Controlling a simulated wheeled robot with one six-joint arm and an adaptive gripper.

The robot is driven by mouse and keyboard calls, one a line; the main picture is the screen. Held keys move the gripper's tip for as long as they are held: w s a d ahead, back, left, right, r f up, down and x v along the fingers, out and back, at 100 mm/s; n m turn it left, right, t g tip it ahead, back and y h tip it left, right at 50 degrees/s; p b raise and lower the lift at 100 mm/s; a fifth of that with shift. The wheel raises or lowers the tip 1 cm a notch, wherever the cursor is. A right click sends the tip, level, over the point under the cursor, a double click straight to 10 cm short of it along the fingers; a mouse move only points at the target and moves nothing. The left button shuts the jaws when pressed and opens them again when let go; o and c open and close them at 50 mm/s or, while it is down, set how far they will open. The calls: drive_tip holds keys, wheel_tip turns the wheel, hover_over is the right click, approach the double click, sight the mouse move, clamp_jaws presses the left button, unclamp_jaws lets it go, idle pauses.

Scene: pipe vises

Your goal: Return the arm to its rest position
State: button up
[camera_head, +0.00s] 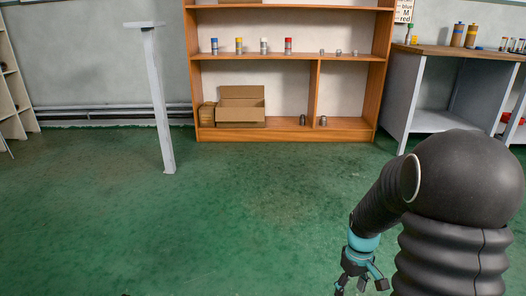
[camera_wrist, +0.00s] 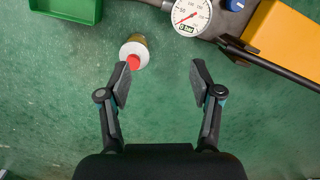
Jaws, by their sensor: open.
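My arm, in a black cover, reaches in from the lower right of the head view. My gripper (camera_head: 361,280) hangs at its end near the bottom edge, above the green floor. In the wrist view my gripper (camera_wrist: 160,78) is open, its two dark fingers apart with nothing between them. A bottle or can with a red tip and white top (camera_wrist: 134,54) shows just beyond the left finger. I cannot tell whether the finger touches it.
The wrist view shows a pressure gauge (camera_wrist: 190,15), a green bin (camera_wrist: 68,8), a yellow block (camera_wrist: 285,42) and a black bar (camera_wrist: 265,62). A wooden shelf (camera_head: 290,134) stands at the back, a workbench (camera_head: 440,50) right, a grey post (camera_head: 158,100) left. Mid-floor is clear.

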drive_tip(key=s+a+r+m+t+p, duration=0.1)
drive_tip(key=s+r, duration=0.4)
drive_tip(key=r, duration=0.6)
drive_tip(key=s+a+r+m+t+p, duration=0.1)
drive_tip(key=s+a+r+t+p, duration=0.2)
drive_tip(key=r, duration=0.7)
drive_tip(key=s+a+r+m+t+p, duration=0.2)
drive_tip(key=s+a+r+t+p, duration=0.1)
drive_tip(key=s+r, duration=0.5)
wheel_tip(320, 180, up, 4)
drive_tip(key=shift+s+a+f+p, duration=0.2)
drive_tip(key=shift+a+p, duration=0.4)
drive_tip(key=shift+p, duration=0.5)
